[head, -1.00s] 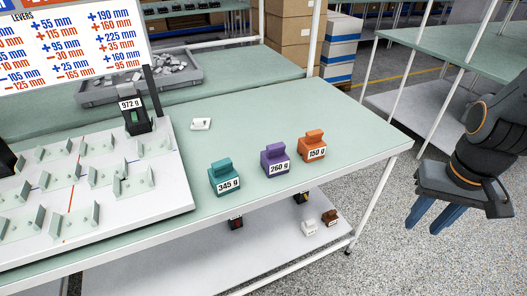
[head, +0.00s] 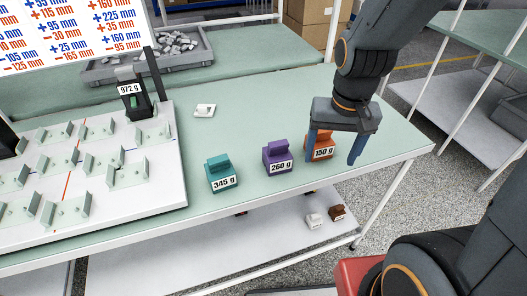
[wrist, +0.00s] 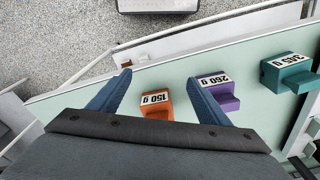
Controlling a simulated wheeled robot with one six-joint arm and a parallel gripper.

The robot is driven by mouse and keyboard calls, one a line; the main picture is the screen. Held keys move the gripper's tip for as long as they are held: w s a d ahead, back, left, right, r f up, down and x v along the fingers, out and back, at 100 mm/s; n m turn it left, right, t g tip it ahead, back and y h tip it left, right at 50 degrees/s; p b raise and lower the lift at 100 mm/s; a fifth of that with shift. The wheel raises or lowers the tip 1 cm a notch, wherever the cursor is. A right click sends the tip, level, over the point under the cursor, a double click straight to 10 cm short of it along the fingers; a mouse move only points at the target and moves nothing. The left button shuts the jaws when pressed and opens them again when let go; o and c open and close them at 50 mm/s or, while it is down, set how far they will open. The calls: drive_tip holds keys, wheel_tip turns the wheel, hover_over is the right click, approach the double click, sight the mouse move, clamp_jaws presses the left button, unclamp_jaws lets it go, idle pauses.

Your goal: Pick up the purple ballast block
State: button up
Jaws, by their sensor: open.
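The purple ballast block (head: 277,155), labelled 260 g, stands upright on the green table between a teal block and an orange block. It also shows in the wrist view (wrist: 222,102), just outside my gripper's right finger, which hides part of its edge. My gripper (head: 334,146) is open and empty, with its blue fingers pointing down near the orange block (head: 323,146), labelled 150 g. In the wrist view the orange block (wrist: 156,111) shows between the fingers of my gripper (wrist: 158,92). I cannot tell exactly how high the fingertips are.
The teal block (head: 220,172), labelled 345 g, stands left of the purple one. A white board (head: 120,213) with upright brackets and a 972 g block (head: 131,88) lies further left. A small white part (head: 204,110) sits behind. The table's front edge is close.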

drive_tip(key=w+a+r+m+p, duration=0.2)
drive_tip(key=w+a+r+m, duration=0.1)
drive_tip(key=m, duration=0.9)
hover_over(277, 154)
drive_tip(key=w+d, duration=0.1)
drive_tip(key=d, duration=0.1)
drive_tip(key=shift+w+a+f+g, duration=0.1)
drive_tip(key=shift+a+f+g, duration=0.05)
drive_tip(key=shift+f+g, duration=0.25)
drive_tip(key=shift+w+a+f+m, duration=0.1)
drive_tip(key=shift+a+m, duration=0.4)
drive_tip(key=shift+m, duration=0.2)
drive_tip(key=shift+s+a+f+p, duration=0.15)
drive_tip(key=shift+f+p, duration=0.5)
drive_tip(key=shift+f, duration=0.9)
drive_tip(key=shift+s+a+f+p, duration=0.1)
drive_tip(key=shift+f+p, duration=0.55)
drive_tip(key=shift+f, duration=0.9)
drive_tip(key=shift+w+f, duration=0.15)
drive_tip(key=shift+f, duration=0.6)
drive_tip(key=c, duration=1.3)
drive_tip(key=shift+r, duration=0.1)
